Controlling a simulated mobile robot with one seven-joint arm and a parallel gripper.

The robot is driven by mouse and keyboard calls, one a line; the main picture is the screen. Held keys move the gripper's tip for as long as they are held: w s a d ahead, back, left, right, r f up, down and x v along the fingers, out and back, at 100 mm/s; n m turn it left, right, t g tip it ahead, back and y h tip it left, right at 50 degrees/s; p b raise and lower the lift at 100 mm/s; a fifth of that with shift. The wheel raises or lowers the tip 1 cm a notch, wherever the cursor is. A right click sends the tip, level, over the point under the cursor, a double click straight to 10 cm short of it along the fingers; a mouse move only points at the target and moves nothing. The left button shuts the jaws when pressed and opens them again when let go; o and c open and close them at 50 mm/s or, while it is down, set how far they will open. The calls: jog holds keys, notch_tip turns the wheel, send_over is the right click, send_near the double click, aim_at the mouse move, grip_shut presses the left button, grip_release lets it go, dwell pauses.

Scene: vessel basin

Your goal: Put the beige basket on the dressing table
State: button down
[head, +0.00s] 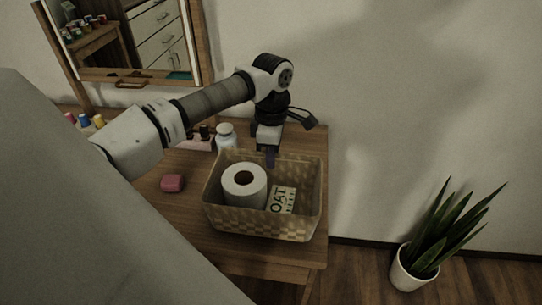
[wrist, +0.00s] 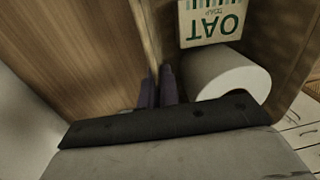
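The beige basket (head: 262,222) is woven and upright at the right end of the wooden dressing table (head: 190,215). I cannot tell whether its bottom touches the tabletop. It holds a white paper roll (head: 244,186) and a box marked OAT (head: 283,199); both also show in the wrist view, the roll (wrist: 232,78) and the box (wrist: 212,20). My gripper (head: 270,158) points down at the basket's back wall. In the wrist view its purple fingers (wrist: 158,88) are close together on either side of the thin basket wall (wrist: 147,35), shut on it.
A pink soap bar (head: 172,183) lies left of the basket. A white jar (head: 225,135) stands behind it, near small bottles. Thread spools (head: 84,120) and a mirror (head: 130,45) are at the back left. A potted plant (head: 415,262) stands on the floor at right.

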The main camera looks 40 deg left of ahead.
jog(key=shift+f, duration=0.15)
jog(key=c, duration=1.6)
grip_release()
jog(key=shift+c, duration=0.2)
notch_tip(320, 180, up, 12)
jog(key=shift+w+a, duration=0.25)
jog(key=shift+w, duration=0.1)
jog(key=shift+s, duration=0.1)
